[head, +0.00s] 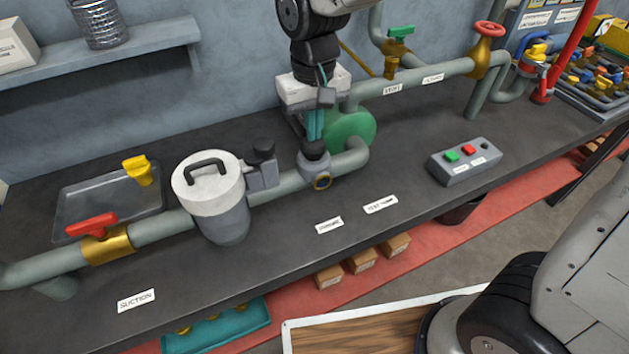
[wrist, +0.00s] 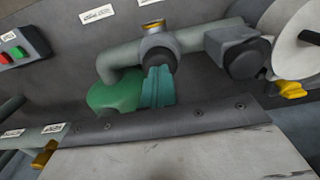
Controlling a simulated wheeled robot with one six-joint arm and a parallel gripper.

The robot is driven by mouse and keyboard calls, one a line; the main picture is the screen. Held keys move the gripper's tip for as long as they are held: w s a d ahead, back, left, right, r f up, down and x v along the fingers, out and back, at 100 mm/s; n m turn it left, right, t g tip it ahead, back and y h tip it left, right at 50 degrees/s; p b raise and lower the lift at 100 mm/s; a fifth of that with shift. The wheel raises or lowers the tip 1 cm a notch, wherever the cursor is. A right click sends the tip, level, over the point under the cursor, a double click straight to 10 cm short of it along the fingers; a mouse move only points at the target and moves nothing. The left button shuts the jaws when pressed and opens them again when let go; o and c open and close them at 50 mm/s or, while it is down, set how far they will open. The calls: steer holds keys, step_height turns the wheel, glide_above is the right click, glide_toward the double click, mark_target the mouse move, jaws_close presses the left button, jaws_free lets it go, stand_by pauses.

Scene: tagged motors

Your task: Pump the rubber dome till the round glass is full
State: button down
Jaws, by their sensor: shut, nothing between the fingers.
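The rubber dome (head: 263,146) is black and sits on a grey block beside the white-lidded pot. It also shows in the wrist view (wrist: 243,61), right of my fingers. The round glass (head: 322,181) has a brass rim and faces the front of the pipe fitting. In the wrist view its rim (wrist: 153,27) shows only edge-on. The glass is dark and small, so I cannot tell its level. My gripper (head: 315,135) points down with teal fingers shut and empty, right of the dome. Its fingertips (wrist: 157,70) are close above or behind the glass fitting; contact is unclear.
The white-lidded pot (head: 208,187) stands left of the dome. A red-handled valve (head: 98,230) and a tray (head: 100,203) are further left. A green pump body (head: 352,133) is behind my gripper. A button box (head: 464,162) is at right. The front bench strip is clear.

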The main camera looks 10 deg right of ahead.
steer(key=shift+f, duration=0.9)
steer(key=shift+r, duration=1.5)
steer(key=shift+f, duration=0.15)
